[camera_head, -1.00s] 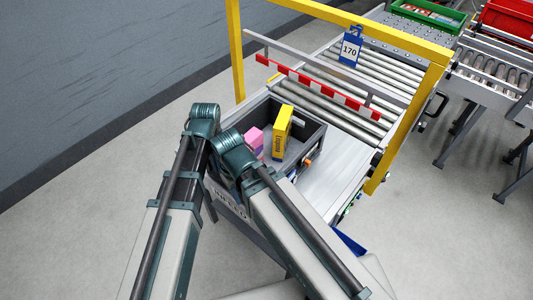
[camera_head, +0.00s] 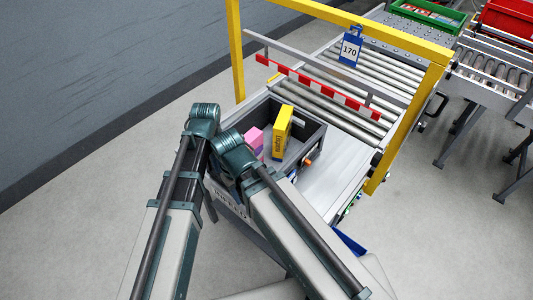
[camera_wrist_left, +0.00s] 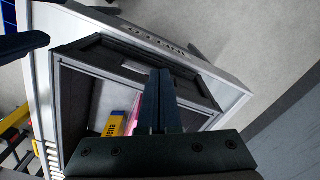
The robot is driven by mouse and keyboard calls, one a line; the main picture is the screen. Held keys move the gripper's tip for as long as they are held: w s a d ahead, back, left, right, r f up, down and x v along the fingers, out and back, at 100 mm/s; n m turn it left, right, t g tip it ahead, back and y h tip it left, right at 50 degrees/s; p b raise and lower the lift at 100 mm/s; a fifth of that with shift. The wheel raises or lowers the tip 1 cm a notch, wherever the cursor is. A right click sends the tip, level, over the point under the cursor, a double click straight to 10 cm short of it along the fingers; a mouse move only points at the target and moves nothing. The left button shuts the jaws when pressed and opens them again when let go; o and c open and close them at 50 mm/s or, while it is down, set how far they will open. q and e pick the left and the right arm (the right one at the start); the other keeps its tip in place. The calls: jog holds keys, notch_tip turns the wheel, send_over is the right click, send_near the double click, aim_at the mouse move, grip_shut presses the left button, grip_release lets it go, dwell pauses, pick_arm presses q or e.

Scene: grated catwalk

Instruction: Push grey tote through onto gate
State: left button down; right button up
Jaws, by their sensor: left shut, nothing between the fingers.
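The grey tote (camera_head: 312,145) sits on the near stretch of the conveyor, in front of a red-and-white striped bar. It holds a yellow box (camera_head: 282,130) and pink items (camera_head: 254,137). In the left wrist view, the tote (camera_wrist_left: 85,62) lies open below my left gripper (camera_wrist_left: 161,75), which is shut and empty. The fingers overlap the tote's wall in that view; I cannot tell whether they touch it. The yellow box also shows there (camera_wrist_left: 113,125).
A yellow frame (camera_head: 235,50) spans the conveyor. The striped bar (camera_head: 318,85) crosses ahead of the tote. Green (camera_head: 425,14) and red (camera_head: 505,20) crates stand at the far right.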

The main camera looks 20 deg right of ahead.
pick_arm(q)
jog(key=shift+f, duration=0.1)
notch_tip(320, 180, down, 5)
jog(key=b, duration=0.5)
jog(key=shift+f, duration=0.15)
